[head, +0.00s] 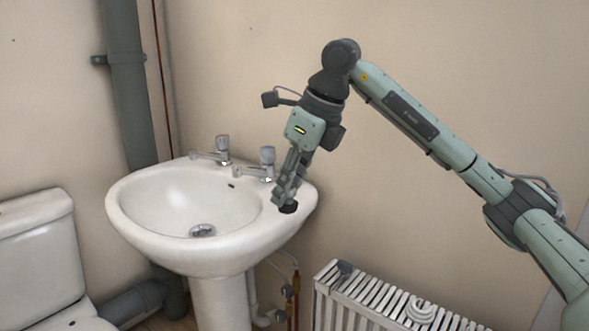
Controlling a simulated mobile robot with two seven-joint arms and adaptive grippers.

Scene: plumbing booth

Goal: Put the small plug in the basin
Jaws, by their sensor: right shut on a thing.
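The white basin (122,211) stands on a pedestal against the wall, with its metal drain (203,231) at the bottom of the empty bowl. My right gripper (284,201) points down over the basin's right rim and is shut on a small black round piece, which looks like the small plug (290,208). The plug is at or just above the rim, right of the bowl; I cannot tell whether it touches. The fingers partly hide it. My left gripper is not in view.
Two taps, a left one (222,150) and a right one (267,163), stand on the basin's back edge, the right one close to my gripper. A white radiator (375,293) at lower right carries a dark object (344,268) and a white round one (421,309). A toilet (40,255) is at left.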

